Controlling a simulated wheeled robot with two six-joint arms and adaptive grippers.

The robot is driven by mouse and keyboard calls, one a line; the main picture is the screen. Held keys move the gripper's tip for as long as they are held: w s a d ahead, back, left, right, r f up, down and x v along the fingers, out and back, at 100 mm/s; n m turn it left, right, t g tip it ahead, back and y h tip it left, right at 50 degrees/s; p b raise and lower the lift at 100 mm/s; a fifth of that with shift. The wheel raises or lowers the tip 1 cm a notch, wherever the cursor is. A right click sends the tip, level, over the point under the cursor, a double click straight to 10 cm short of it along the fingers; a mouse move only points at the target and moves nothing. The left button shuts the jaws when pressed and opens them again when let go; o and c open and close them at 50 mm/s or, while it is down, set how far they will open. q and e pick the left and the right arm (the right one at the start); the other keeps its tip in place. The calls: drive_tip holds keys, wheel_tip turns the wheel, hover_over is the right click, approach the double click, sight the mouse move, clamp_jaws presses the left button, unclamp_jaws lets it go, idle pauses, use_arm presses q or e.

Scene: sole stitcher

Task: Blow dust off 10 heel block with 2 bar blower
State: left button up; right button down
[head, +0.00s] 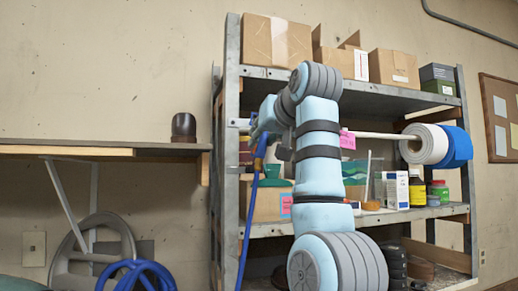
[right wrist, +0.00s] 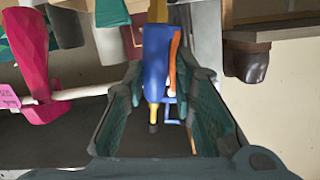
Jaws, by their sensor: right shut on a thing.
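The heel block (head: 183,127) is dark brown and stands on the wooden shelf at the left in the head view. It also shows at the upper right of the right wrist view (right wrist: 247,62). The bar blower (right wrist: 156,62) is blue with an orange lever and a yellow, dark-tipped nozzle. In the head view, the blower (head: 260,151) has a blue hose hanging down. My right gripper (head: 264,130) is shut on the blower, to the right of the heel block and apart from it. My arm partly hides the gripper. My left gripper is out of view.
A metal rack (head: 232,100) holds cardboard boxes (head: 277,40), bottles and a white roll (head: 424,144). A pink tag (head: 347,139) hangs near a pale rod. The wooden shelf (head: 110,150) is otherwise clear. A blue hose coil (head: 137,273) lies below it.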

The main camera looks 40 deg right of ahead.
drive_tip(key=shift+s+a+f+b, duration=0.1)
drive_tip(key=shift+s+a+b, duration=0.35)
drive_tip(key=shift+s, duration=0.25)
drive_tip(key=shift+s+a+b, duration=0.4)
drive_tip(key=shift+s+a, duration=0.35)
drive_tip(key=shift+s, duration=0.05)
drive_tip(key=b, duration=0.4)
approach(264, 134)
drive_tip(key=s+a+f, duration=0.2)
drive_tip(key=shift+s+a+f, duration=0.15)
drive_tip(key=shift+s+f, duration=0.15)
drive_tip(key=shift+s, duration=0.05)
